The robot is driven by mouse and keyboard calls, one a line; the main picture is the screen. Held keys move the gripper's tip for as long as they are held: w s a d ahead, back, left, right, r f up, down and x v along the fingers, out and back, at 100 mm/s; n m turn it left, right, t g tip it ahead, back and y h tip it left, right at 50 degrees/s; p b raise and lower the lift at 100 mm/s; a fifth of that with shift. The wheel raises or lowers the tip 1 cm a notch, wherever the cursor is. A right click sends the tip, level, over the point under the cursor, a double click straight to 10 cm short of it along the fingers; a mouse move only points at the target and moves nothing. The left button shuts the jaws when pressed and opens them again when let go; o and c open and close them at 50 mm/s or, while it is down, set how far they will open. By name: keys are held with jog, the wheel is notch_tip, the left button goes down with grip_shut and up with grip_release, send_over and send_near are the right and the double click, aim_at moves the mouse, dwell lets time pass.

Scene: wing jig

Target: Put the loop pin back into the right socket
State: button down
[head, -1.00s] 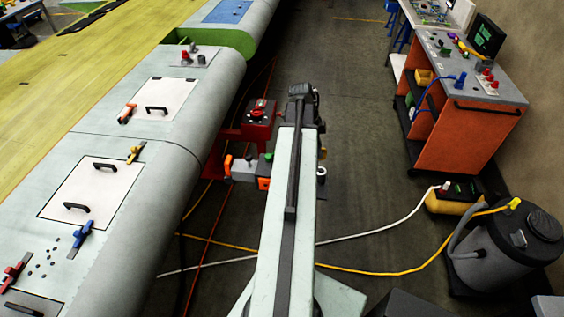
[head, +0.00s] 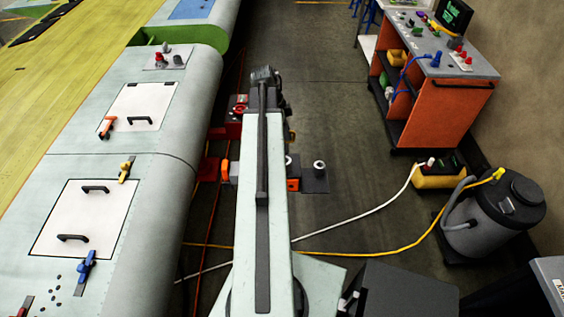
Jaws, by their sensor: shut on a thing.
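My pale arm runs up the middle of the head view, and its dark far end (head: 264,80) hides what lies below it. My gripper's jaws are hidden behind the arm, so I cannot see what they hold. To the right of the arm, a dark grey plate (head: 316,184) carries a pale ring-shaped piece (head: 319,167). An orange block (head: 293,185) sits at the plate's left. Another pale round piece (head: 288,160) shows at the arm's edge. I cannot tell the loop pin or the right socket among these small parts.
The wing (head: 105,160) with white hatches and clamps fills the left. A red box (head: 238,106) and red brackets stand beside it. At right are an orange tool cart (head: 446,118), a yellow unit (head: 438,177) and a grey vacuum (head: 493,222). Cables cross the floor, which is otherwise open.

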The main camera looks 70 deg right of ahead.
aim_at(286, 150)
jog(key=f+b, duration=0.2)
jog(key=f, duration=0.1)
jog(key=f+b, duration=0.2)
jog(key=shift+w+f, duration=0.2)
jog(key=shift+f, duration=0.2)
jog(key=shift+r, duration=0.1)
jog(key=shift+f+b, duration=2.05)
jog(key=shift+b, duration=0.2)
jog(key=c, duration=1.9)
grip_release()
jog(key=o, duration=0.4)
jog(key=shift+s, duration=0.1)
jog(key=shift+r, duration=0.1)
jog(key=p+v, duration=1.2)
jog(key=shift+r, duration=0.25)
